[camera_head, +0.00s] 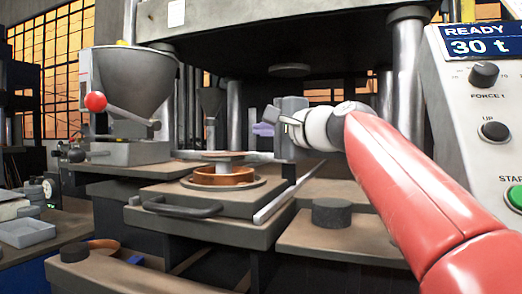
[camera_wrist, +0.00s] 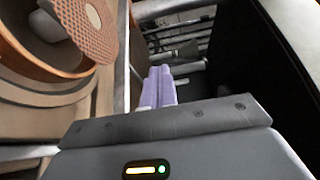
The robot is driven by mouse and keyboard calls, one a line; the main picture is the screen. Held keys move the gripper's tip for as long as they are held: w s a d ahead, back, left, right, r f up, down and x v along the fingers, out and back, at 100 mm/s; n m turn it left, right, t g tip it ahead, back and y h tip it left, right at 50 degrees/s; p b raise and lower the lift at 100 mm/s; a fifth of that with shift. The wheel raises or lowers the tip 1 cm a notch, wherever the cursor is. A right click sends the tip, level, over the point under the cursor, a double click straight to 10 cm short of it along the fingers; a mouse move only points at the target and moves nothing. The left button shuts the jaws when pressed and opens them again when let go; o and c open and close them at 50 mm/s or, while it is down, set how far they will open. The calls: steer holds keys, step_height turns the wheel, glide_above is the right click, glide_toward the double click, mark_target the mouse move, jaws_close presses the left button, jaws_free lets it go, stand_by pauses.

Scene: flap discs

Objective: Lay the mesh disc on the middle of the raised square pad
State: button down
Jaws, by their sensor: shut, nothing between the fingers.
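The mesh disc (camera_wrist: 112,42) is a thin orange-brown round sheet with a grid pattern and a centre hole. It shows at the upper left of the wrist view, above an orange ring mould (camera_wrist: 22,58). In the head view the disc (camera_head: 212,155) looks nearly edge-on above a pale post in the ring; whether it touches the post is unclear. My gripper (camera_wrist: 160,80) has its purple fingers shut and empty, apart from the disc. In the head view my gripper (camera_head: 263,129) is right of and above the disc. I cannot make out the raised square pad for certain.
The ring mould sits on a handled press tray (camera_head: 185,222), with steel columns (camera_head: 405,70) around it. A hopper (camera_head: 130,85) with a red-knobbed lever stands left. A dark round block (camera_head: 331,213) rests on the right shelf. The press head hangs above.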

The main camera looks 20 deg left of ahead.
mark_target(226, 154)
steer(key=f, duration=0.1)
steer(key=f+b, duration=0.1)
steer(key=f, duration=0.3)
steer(key=shift+s+b, duration=0.25)
steer(key=shift+b, duration=0.1)
steer(key=shift+s+a+r, duration=0.15)
steer(key=shift+s+a, duration=0.05)
steer(key=shift+s, duration=0.3)
steer(key=shift+s+a, duration=0.2)
steer(key=shift+s, duration=0.6)
